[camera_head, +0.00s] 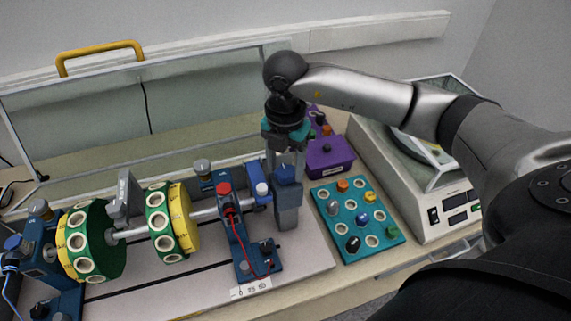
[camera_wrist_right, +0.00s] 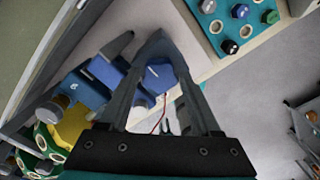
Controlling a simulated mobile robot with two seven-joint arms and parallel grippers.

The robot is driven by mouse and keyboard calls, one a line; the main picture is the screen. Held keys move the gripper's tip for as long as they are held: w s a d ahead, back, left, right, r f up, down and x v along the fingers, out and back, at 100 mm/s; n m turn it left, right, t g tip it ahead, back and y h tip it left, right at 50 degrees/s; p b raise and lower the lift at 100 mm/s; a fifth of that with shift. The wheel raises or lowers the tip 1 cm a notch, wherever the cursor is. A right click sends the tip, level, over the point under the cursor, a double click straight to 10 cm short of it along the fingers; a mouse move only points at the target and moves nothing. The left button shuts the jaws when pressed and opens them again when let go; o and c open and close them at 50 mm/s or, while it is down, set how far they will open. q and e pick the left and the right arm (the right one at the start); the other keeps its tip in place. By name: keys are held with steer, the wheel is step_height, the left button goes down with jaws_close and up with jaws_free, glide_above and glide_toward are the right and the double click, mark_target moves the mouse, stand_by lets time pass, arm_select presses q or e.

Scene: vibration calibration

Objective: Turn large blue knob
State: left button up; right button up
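The large blue knob (camera_head: 287,173) sits on top of an upright dark blue-grey block (camera_head: 287,208), at the right end of the shaft rig. It also shows between my fingers in the right wrist view (camera_wrist_right: 159,77). My right gripper (camera_head: 285,160) points down over the knob from above. Its two fingers are apart, one on each side of the knob; the right wrist view shows them too (camera_wrist_right: 160,95). I see no clear contact between fingers and knob. My left gripper is not in view.
A teal board (camera_head: 326,244) with several coloured knobs lies right of the block. A purple box (camera_head: 329,157) stands behind, and a white scale (camera_head: 400,190) at the right. Left of the block are a red-topped bearing stand (camera_head: 238,236) and yellow-green discs (camera_head: 183,222). A clear panel stands behind the rig.

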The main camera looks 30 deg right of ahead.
jaws_close()
steer(key=shift+n, duration=0.4)
steer(key=n+b, duration=0.2)
steer(key=n, duration=0.2)
steer(key=shift+n, duration=0.3)
steer(key=n+b, duration=0.3)
steer(key=n, duration=0.3)
steer(key=n+b, duration=0.3)
steer(key=n, duration=0.3)
steer(key=shift+n, duration=0.4)
steer(key=n+b, duration=0.2)
steer(key=n, duration=0.3)
steer(key=shift+n, duration=0.3)
steer(key=shift+r, duration=0.1)
